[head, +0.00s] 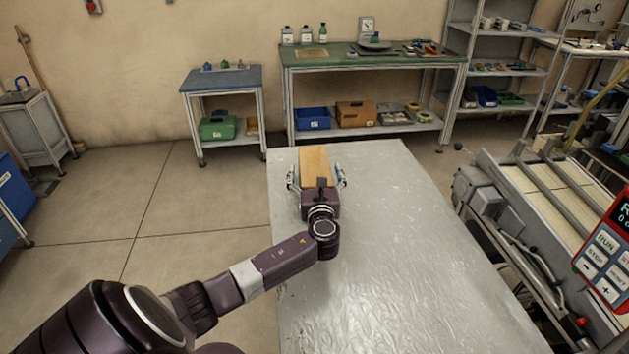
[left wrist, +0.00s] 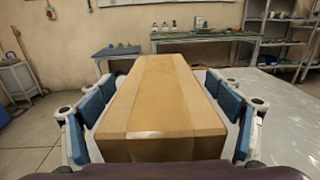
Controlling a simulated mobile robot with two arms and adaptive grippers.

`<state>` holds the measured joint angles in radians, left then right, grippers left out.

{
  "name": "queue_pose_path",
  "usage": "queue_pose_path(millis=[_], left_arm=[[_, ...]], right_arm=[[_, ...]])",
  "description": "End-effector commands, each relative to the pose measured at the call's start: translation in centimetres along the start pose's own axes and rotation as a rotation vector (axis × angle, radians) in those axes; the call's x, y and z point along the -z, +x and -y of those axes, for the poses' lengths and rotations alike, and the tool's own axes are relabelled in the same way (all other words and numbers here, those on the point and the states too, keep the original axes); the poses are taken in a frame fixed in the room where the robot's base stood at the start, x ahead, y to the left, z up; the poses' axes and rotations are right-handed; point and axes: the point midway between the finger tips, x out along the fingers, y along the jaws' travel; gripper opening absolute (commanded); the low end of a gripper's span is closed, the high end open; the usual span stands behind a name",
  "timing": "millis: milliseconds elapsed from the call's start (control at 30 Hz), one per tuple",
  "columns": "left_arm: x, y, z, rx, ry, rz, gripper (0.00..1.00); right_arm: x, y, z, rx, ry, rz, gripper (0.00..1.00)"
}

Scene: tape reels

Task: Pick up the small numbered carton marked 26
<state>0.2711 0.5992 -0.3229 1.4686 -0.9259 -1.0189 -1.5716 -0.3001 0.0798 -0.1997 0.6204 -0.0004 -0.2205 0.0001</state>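A tan carton with a lengthwise tape strip (head: 314,163) is at the far left part of the grey table, at the end of my left arm. In the left wrist view the carton (left wrist: 163,95) fills the middle, its near end close to the palm. No number is readable on its visible faces. My left gripper (head: 317,178) has its fingers spread on both sides of the carton. In the left wrist view, narrow gaps show between the blue pads and the carton's sides, so the gripper is open around it. My right gripper is not in view.
The grey table (head: 390,260) is otherwise bare. A machine with rails and a red control panel (head: 606,250) stands close along its right side. A green-topped bench (head: 340,58) and a small blue-topped table (head: 222,80) stand at the back wall, beyond open floor.

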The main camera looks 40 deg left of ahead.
Motion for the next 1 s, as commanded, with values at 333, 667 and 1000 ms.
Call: queue_pose_path(millis=[333,667,1000], left_arm=[[0.00,-0.02,-0.02,0.000,0.001,0.000,0.46],[-0.26,0.03,-0.02,-0.001,0.000,0.005,0.11],[-0.71,0.04,-0.04,-0.001,-0.001,0.005,0.11]], right_arm=[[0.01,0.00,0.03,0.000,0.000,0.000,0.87],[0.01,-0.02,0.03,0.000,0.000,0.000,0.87],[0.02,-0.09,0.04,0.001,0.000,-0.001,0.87]])
